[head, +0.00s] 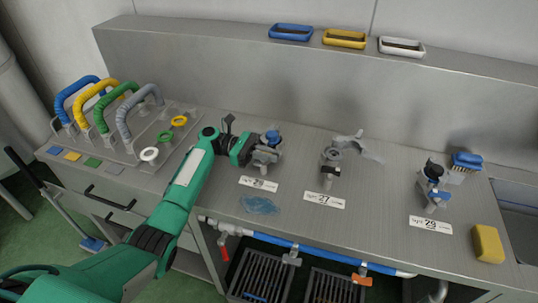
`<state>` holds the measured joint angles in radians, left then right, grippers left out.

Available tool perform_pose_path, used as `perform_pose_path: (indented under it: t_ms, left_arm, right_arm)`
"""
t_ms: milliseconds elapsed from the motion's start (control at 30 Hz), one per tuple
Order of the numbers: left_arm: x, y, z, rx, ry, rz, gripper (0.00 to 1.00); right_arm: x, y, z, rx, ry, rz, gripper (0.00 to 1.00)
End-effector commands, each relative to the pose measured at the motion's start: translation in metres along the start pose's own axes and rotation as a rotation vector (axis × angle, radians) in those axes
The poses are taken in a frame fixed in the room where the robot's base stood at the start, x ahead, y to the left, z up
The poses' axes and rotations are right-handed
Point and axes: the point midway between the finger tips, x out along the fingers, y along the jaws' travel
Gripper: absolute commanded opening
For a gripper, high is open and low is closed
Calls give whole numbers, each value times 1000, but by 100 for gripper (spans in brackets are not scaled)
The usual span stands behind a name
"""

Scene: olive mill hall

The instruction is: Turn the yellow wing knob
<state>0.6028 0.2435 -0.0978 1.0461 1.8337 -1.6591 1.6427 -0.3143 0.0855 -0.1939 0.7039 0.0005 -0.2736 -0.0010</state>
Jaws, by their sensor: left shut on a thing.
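I cannot make out a yellow wing knob in the head view. My left gripper (266,152) is at the leftmost of three fittings on the steel counter, behind a white number label (258,184). It is shut on part of this fitting, but the fingers hide which part. A blue knob-like top (272,136) shows just above the gripper. The middle fitting (333,156), behind the label 27 (324,200), has a grey winged top. The right fitting (433,172), behind the label 29 (430,225), has black and blue parts. My right gripper is not in view.
Blue, yellow, green and grey hoses (100,98) arch over a plate at the left, with coloured rings beside them. A yellow sponge (488,244) and a blue brush (466,161) lie at the right. Three trays (344,39) stand on the ledge. A blue pipe (325,254) runs below the counter.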

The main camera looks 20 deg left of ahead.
Motion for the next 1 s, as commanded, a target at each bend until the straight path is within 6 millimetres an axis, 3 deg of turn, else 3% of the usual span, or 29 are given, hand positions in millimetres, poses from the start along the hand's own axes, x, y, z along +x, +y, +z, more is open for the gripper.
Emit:
perform_pose_path:
  t_ms: [133, 167, 200, 567, 667, 1000]
  left_arm:
    - [0, 0, 0, 0, 0, -1, 0]
    - [0, 0, 0, 0, 1, -1, 13]
    - [0, 0, 0, 0, 0, -1, 18]
    - [-6, 0, -1, 0, 1, 1, 18]
    - [-20, 0, -2, 1, 2, 3, 18]
    - [-91, 1, -2, 1, 1, 2, 18]
  right_arm:
    - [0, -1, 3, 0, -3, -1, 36]
    - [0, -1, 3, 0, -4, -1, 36]
    - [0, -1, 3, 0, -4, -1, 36]
    - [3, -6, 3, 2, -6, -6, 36]
    - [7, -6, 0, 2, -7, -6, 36]
    - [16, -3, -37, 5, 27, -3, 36]
